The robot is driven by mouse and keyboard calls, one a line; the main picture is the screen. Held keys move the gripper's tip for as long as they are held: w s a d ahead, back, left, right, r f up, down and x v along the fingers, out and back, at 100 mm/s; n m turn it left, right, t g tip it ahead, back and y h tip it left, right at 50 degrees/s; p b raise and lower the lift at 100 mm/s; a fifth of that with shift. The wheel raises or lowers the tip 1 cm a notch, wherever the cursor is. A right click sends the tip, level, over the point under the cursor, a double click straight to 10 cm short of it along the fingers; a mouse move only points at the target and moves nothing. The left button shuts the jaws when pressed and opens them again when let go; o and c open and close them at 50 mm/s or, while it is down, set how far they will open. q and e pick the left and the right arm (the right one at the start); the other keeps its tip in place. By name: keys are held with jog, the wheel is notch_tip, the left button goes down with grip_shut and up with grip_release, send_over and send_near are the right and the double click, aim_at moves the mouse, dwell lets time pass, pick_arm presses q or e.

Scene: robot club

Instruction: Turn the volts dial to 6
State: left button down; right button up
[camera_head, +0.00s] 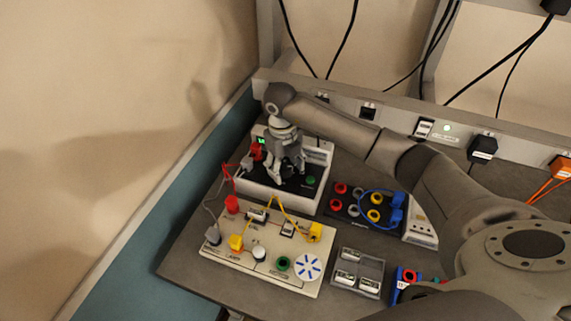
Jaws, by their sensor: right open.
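The power supply (263,201) is a white box with a black top panel at the back left of the table. A small lit green display (262,140) shows at its back left, too small to read. My right gripper (286,174) points down over the black panel, with its fingers apart. The volts dial is not distinguishable; the gripper covers the middle of the panel. I cannot tell whether the fingers are around a dial or touch anything. A green round part (310,181) shows right of the fingers. My left gripper is not in view.
A cream circuit board (225,249) with yellow clips and a lamp lies in front. Red and grey leads run along its left side. A dark socket board (343,211) with blue leads and a grey tray (372,259) stand to the right. My right arm spans the back right.

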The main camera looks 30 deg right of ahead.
jog(key=shift+c, duration=0.9)
jog(key=c, duration=0.9)
jog(key=shift+o, duration=0.2)
jog(key=shift+w+d+f+n+b, duration=0.15)
jog(key=shift+n+b, duration=0.45)
jog(key=shift+b, duration=0.3)
jog(key=n+b, duration=0.7)
jog(key=shift+t, duration=0.3)
jog(key=n+b, duration=0.4)
jog(key=n, duration=0.1)
pick_arm(q)
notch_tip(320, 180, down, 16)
jog(key=b, duration=0.2)
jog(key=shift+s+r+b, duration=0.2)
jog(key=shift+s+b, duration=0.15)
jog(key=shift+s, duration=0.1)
pick_arm(e)
jog(key=shift+d+r+n+y, duration=0.1)
jog(key=shift+n+y, duration=0.05)
jog(key=shift+n, duration=0.95)
jog(key=shift+r+n+y, duration=0.1)
jog(key=shift+n+y, duration=0.05)
jog(key=shift+n, duration=0.95)
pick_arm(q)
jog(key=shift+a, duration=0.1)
